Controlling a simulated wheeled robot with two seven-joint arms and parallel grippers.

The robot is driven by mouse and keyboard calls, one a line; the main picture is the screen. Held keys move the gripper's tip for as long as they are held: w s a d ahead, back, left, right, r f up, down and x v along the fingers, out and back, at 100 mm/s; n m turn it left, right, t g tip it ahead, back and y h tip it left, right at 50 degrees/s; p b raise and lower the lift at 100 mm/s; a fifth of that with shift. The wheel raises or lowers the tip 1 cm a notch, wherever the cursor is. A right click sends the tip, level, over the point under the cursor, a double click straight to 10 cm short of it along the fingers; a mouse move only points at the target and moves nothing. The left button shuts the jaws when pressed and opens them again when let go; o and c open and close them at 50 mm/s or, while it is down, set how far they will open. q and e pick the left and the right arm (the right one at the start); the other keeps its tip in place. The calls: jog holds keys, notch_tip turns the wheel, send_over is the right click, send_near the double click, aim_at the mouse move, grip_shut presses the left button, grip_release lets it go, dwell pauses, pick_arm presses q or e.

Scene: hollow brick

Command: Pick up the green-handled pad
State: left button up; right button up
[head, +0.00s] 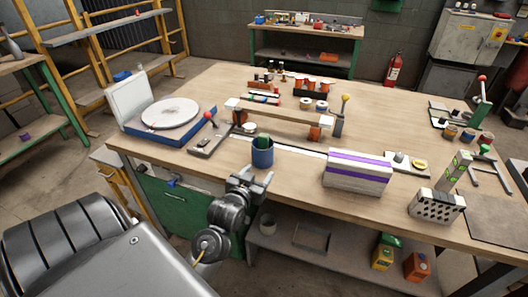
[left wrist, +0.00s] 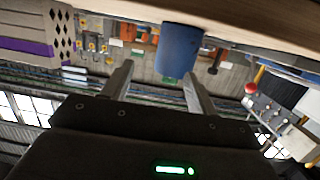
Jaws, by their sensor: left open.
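A green item (head: 263,142) stands in a blue cup (head: 262,156) near the front edge of the workbench. It looks like the green handle, but any pad below it is hidden inside the cup. My left gripper (head: 251,183) is open and empty, just in front of the cup and low by the bench edge. In the left wrist view the blue cup (left wrist: 180,50) shows upside down, ahead of the two spread fingers (left wrist: 157,85). The fingers do not appear to hold it. My right gripper is not in view.
A white block with purple stripes (head: 357,171) stands right of the cup, and a perforated grey block (head: 436,206) stands farther right. A tool with a red knob (head: 209,118) lies to the left. A turntable (head: 170,113) sits far left. The workbench (head: 300,193) has bare wood near its front edge.

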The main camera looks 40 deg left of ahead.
pick_arm(q)
jog(key=n+t+y, duration=0.1)
jog(key=t+y, duration=0.1)
send_near(262, 140)
jog(key=x, duration=0.6)
jog(key=shift+d+r+p, duration=0.1)
jog(key=shift+r+p, duration=0.2)
jog(key=shift+w, duration=0.3)
jog(key=shift+f+p+x, duration=0.15)
jog(key=shift+p+x, duration=0.1)
jog(key=shift+x, duration=0.95)
jog(key=shift+f+p+x, duration=0.15)
jog(key=shift+p+x, duration=0.1)
jog(key=shift+x, duration=1)
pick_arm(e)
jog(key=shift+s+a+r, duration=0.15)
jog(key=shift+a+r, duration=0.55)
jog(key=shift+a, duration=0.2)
pick_arm(q)
jog(key=shift+c, duration=0.5)
jog(key=c, duration=1)
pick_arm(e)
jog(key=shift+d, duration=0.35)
